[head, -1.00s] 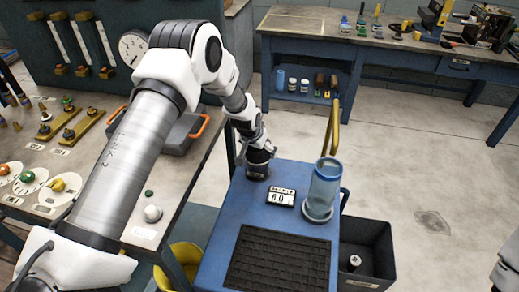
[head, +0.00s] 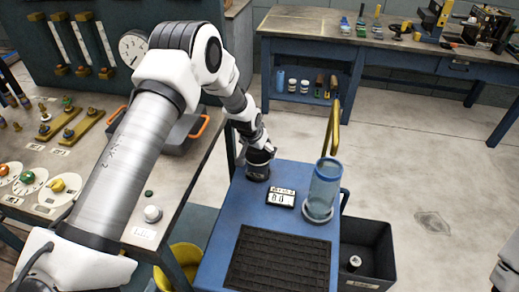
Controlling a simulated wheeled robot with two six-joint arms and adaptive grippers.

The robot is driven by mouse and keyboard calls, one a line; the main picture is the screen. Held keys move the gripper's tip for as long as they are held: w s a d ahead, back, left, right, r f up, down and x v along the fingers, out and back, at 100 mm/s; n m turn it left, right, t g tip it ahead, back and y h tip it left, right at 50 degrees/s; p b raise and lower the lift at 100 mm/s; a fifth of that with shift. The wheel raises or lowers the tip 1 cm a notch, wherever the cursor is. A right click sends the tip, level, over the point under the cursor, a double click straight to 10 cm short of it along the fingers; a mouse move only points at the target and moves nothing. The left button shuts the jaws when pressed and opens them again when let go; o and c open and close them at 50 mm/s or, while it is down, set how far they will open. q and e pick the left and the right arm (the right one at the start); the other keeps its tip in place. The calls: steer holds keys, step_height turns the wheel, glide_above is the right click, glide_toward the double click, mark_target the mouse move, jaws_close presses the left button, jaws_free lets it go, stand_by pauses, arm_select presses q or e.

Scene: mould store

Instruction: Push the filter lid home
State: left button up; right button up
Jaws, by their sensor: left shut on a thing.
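A short dark cylinder, which looks like the filter body (head: 257,172), stands upright at the far left corner of the blue cart top. My left gripper (head: 260,152) comes down from above onto its top and is shut there. The filter lid is small, dark and mostly hidden by the fingers, so I cannot tell whether it sits flush or tilted. My right gripper is not in view.
A small digital display (head: 281,198) lies beside the filter. A clear blue cylinder (head: 324,187) stands right of it. A black ribbed mat (head: 277,258) covers the cart's near part. A black bin (head: 375,238) stands at right; a bench (head: 185,172) stands left.

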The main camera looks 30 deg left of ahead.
arm_select(q)
steer(key=shift+s+f, duration=0.45)
steer(key=shift+f, duration=0.3)
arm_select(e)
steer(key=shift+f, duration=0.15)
arm_select(q)
steer(key=shift+w+f, duration=0.1)
steer(key=shift+f, duration=0.1)
steer(key=shift+w+a+f, duration=0.2)
steer(key=shift+w, duration=0.1)
steer(key=o, duration=1.4)
steer(key=shift+w, duration=0.1)
steer(key=shift+d+r, duration=0.1)
steer(key=shift+r, duration=0.25)
steer(key=v, duration=1.2)
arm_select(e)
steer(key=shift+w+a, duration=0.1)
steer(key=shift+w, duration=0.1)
